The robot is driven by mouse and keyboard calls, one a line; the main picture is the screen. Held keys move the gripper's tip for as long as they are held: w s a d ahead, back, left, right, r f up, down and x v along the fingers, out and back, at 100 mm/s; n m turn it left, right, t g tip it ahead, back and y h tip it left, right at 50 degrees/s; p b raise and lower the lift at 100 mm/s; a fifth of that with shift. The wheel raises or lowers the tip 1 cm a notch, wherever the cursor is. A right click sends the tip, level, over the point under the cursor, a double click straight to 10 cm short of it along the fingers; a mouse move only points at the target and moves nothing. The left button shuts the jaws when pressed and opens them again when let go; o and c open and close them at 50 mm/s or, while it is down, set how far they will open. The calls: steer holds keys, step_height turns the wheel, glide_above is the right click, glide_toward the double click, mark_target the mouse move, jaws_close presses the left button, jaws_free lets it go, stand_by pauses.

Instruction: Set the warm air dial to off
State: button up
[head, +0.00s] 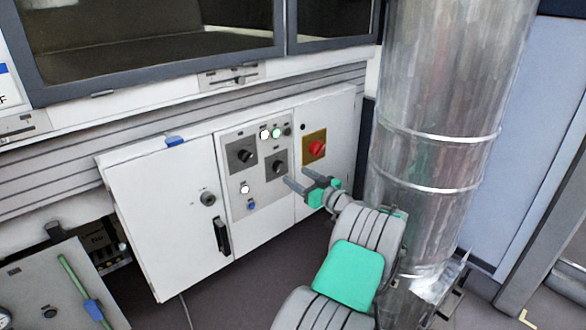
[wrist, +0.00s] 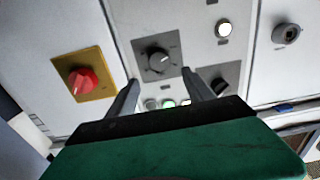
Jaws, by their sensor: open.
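Two black dials on dark grey square plates sit on the white control panel (head: 234,189). One dial (head: 242,154) is upper left and the other (head: 277,167) is lower right, nearer the red switch. Their lettering is too small to read, so I cannot tell which is the warm air dial or what either is set to. My gripper (head: 297,177) is open and empty, in front of the lower right dial and apart from it. In the wrist view that dial (wrist: 158,61) lies just beyond and between my fingertips (wrist: 160,80). The other dial (wrist: 218,86) is partly hidden behind a finger.
A red rotary switch (head: 317,148) on a yellow plate is right of the dials. Small lamps (head: 276,132) sit above them; a white button (head: 245,189) and blue knob (head: 252,206) are below. A large metal duct (head: 430,100) stands close to my arm's right.

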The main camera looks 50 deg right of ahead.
mark_target(281, 169)
steer(key=shift+s, duration=0.1)
steer(key=w+m+p, duration=0.1)
steer(key=w, duration=0.1)
steer(key=w+m+p, duration=0.1)
steer(key=w+p, duration=0.1)
steer(key=w+f+m+h+p, duration=0.1)
steer(key=w, duration=0.1)
steer(key=shift+w+d+f+m+p, duration=0.1)
steer(key=shift+d+m+p, duration=0.25)
steer(key=shift+d+m, duration=0.05)
steer(key=shift+w+d, duration=0.2)
steer(key=shift+w, duration=0.3)
steer(key=shift+c, duration=0.6)
